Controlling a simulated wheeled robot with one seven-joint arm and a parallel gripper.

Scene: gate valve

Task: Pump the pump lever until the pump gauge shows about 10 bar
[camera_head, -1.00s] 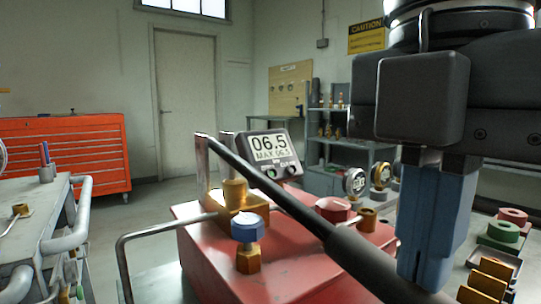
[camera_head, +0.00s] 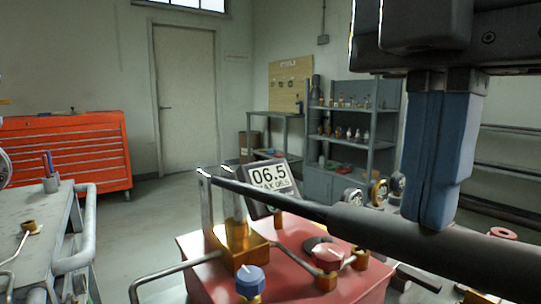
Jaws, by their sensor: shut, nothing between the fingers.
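The pump lever (camera_head: 400,236) is a long dark bar with a thick black grip. It runs from its pivot at the left across the pump, sloping gently down to the right edge. The pump gauge (camera_head: 268,177) is a digital display behind the lever, reading 06.5; the MAX line below it is partly hidden by the lever. The red pump body (camera_head: 305,268) is below. My gripper (camera_head: 433,222), with blue fingers, is shut and empty. It points down with its tips at the upper edge of the grip; I cannot tell whether they touch.
A blue-capped brass knob (camera_head: 250,282) and a red-capped one (camera_head: 328,260) stand on the pump. A grey workbench (camera_head: 35,230) is at the left, a red tool chest (camera_head: 75,150) behind it. Grey shelves (camera_head: 350,140) stand at the back. The floor at centre-left is clear.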

